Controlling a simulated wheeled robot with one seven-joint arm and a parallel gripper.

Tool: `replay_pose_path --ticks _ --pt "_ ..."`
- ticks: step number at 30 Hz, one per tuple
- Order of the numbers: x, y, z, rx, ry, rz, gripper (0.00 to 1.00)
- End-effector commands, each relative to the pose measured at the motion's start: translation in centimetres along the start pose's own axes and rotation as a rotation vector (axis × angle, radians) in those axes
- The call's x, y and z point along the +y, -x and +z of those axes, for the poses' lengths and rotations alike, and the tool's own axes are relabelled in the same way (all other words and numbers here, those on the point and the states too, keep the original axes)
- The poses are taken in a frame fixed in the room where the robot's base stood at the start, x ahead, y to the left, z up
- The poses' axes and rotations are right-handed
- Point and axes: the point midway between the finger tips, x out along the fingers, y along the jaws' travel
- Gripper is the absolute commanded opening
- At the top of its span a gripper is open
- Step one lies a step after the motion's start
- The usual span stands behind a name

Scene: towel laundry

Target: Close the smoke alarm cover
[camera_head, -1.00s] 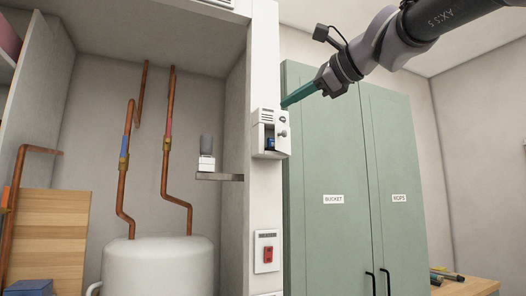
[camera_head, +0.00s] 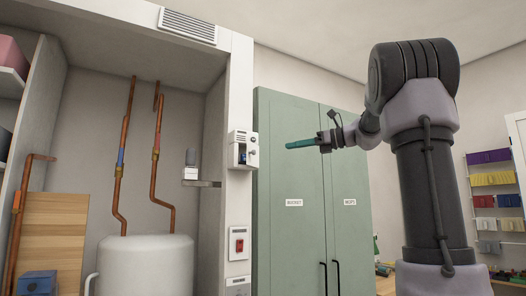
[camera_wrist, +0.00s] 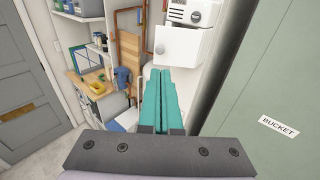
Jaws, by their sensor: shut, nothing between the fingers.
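The smoke alarm (camera_head: 237,137) is a small white box with a slotted front on the white post beside the boiler alcove. Its lower compartment is uncovered, and a small blue thing shows inside. The white cover (camera_head: 253,153), with a round knob, stands swung out on its right side. In the wrist view the alarm (camera_wrist: 190,13) is at the top, with the cover (camera_wrist: 178,48) below it, facing me. My gripper (camera_head: 288,146) has teal fingers, shut and empty. It points left toward the cover, a gap to its right. The fingertips (camera_wrist: 160,71) appear just below the cover in the wrist view.
Green cabinets (camera_head: 300,170) labelled BUCKET and MOPS stand behind my gripper. A red switch (camera_head: 239,245) is lower on the post. A white tank (camera_head: 145,262) stands below.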

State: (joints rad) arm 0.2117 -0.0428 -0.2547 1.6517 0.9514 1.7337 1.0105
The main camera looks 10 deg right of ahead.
Motion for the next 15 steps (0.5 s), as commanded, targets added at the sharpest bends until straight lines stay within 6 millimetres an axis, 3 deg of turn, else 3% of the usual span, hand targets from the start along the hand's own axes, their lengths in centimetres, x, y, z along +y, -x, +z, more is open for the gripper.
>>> replay_pose_path --ticks 9,15 --pt "0.1 -7.0 0.0 0.0 0.002 0.004 0.0" --pt "0.1 -9.8 0.0 0.0 0.001 0.002 0.0"
